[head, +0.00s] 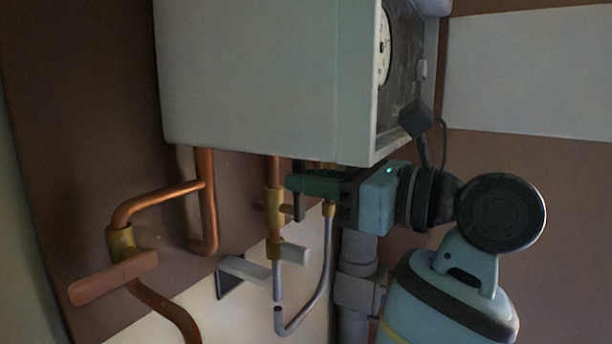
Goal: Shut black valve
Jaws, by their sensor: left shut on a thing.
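My left gripper (300,186) is under the front lower edge of the boiler. Its fingers point left and are shut on the small dark handle of the black valve (298,208). Only part of this handle shows, hanging down below the fingers. The fingers and the boiler's shadow hide the rest, so I cannot tell its exact angle. My right gripper is not in view.
The pale boiler box (265,75) is close above my gripper. A brass valve with a reddish lever (113,278) is at the left. A brass fitting (274,212), grey levers (245,268) and a bent grey pipe (318,295) are close below and left of the gripper.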

